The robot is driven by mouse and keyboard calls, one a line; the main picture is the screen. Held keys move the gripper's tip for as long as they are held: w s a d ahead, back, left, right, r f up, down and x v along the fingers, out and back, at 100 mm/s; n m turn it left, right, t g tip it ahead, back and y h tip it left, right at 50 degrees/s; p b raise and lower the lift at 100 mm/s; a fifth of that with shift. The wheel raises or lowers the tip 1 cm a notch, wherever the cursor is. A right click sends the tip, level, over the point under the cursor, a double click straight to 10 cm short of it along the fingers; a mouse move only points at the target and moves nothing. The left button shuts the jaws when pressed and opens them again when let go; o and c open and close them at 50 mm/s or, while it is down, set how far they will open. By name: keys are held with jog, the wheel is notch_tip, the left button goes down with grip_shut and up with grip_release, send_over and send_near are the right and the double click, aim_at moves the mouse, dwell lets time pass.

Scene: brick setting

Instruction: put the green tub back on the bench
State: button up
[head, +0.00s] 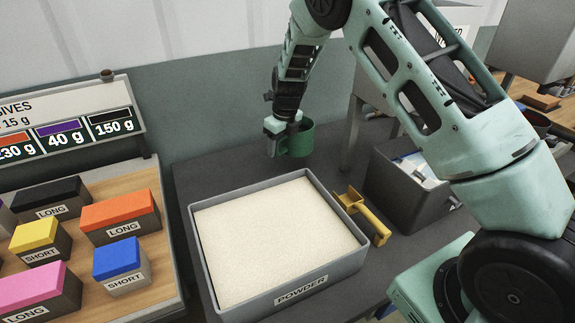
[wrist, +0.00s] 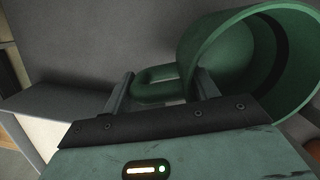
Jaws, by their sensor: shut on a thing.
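The green tub (head: 300,139) is a small cup-shaped vessel with a side handle. In the head view my gripper (head: 282,137) holds it above the back edge of the dark bench (head: 400,234), behind the powder tray. In the wrist view my gripper (wrist: 163,90) is shut on the tub's handle, with the tub (wrist: 225,55) to the right of the fingers. Its open mouth faces right in that view, and the inside looks empty where it shows. The tub appears apart from the bench.
A grey tray of powder (head: 363,258) fills the bench's middle. A yellow scoop (head: 366,215) lies right of it, beside a dark bin (head: 398,190). Coloured blocks (head: 121,215) stand on a wooden board at left, below a sign (head: 72,124). Bare bench shows behind the tray.

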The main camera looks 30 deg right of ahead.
jog(key=shift+f+p, duration=0.6)
jog(key=shift+f, duration=2.95)
jog(key=shift+f, duration=0.15)
jog(key=o, duration=1.2)
